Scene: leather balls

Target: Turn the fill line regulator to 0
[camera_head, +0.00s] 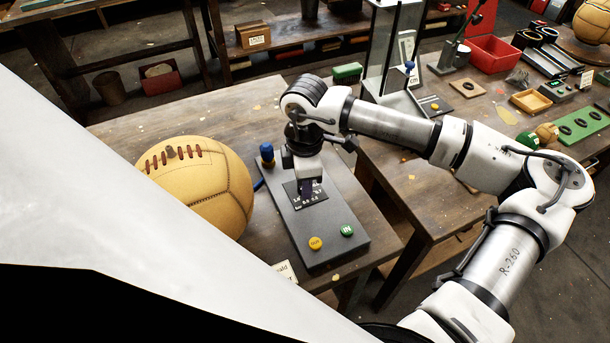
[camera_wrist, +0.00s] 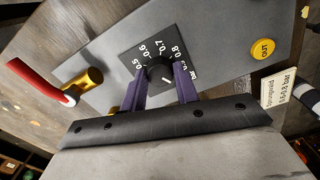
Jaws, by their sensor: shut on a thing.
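The regulator is a black round knob (camera_wrist: 159,72) on a black square dial plate (camera_wrist: 150,45) with white numbers from 0.5 to 0.8 and the word bar. A short white mark shows on the knob, towards its lower right in the wrist view; the number it points at cannot be told. My gripper (camera_wrist: 160,88) has its two purple fingers on either side of the knob, shut on it. In the head view my gripper (camera_head: 306,188) comes down onto the dial plate (camera_head: 316,194) and hides the knob.
The dial sits on a grey panel (camera_head: 325,225) with a yellow OUT button (camera_head: 315,243) and a green IN button (camera_head: 347,230). A laced leather ball (camera_head: 215,180) stands close left. A blue-topped fitting (camera_head: 267,153) rises at the panel's far end. A paper card (camera_wrist: 280,88) lies beside the panel.

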